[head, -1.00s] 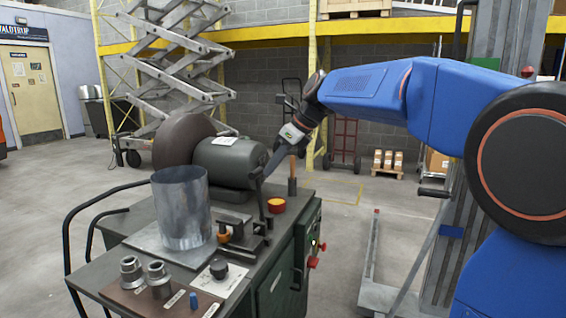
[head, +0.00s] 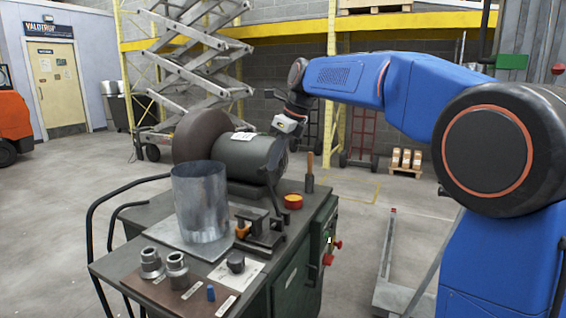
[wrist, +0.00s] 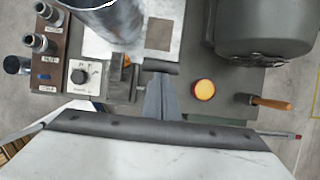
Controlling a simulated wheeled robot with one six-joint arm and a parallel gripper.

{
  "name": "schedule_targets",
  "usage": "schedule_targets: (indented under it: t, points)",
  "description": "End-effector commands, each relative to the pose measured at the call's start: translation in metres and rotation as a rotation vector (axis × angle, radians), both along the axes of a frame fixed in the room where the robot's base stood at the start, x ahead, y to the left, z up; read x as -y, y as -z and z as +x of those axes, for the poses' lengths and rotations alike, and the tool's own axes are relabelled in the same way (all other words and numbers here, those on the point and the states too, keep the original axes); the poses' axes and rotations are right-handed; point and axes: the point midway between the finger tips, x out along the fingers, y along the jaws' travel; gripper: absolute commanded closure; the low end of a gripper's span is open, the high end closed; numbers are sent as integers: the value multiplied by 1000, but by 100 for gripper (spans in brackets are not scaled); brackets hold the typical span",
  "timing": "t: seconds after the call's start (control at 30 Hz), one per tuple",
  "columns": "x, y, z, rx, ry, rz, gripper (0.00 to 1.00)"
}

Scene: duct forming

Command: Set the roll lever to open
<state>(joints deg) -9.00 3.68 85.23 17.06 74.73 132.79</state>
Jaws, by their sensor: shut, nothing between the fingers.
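A dark upright lever (head: 273,201) rises from the small clamp-like fixture on the machine bench, to the right of the sheet-metal cylinder (head: 201,203). I take it for the roll lever; its setting cannot be read. In the wrist view the narrow grey fingers (wrist: 160,92) reach toward a dark crossbar (wrist: 161,67), which seems to be the lever's top. Whether they touch cannot be told.
A green motor housing (head: 250,157) and brown disc (head: 200,137) stand behind. A red-yellow button (head: 293,201) and wooden-handled tool (head: 310,172) are to the right. A black knob (head: 236,262) and metal collars (head: 177,270) sit in front.

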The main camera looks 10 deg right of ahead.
Motion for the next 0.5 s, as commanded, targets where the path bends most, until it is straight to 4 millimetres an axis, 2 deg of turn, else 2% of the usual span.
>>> schedule_targets:
  t: [0.2,0.5]
  points:
    - [-29,7,21,-14,-1,-20,100]
    - [-37,10,27,-13,1,-19,100]
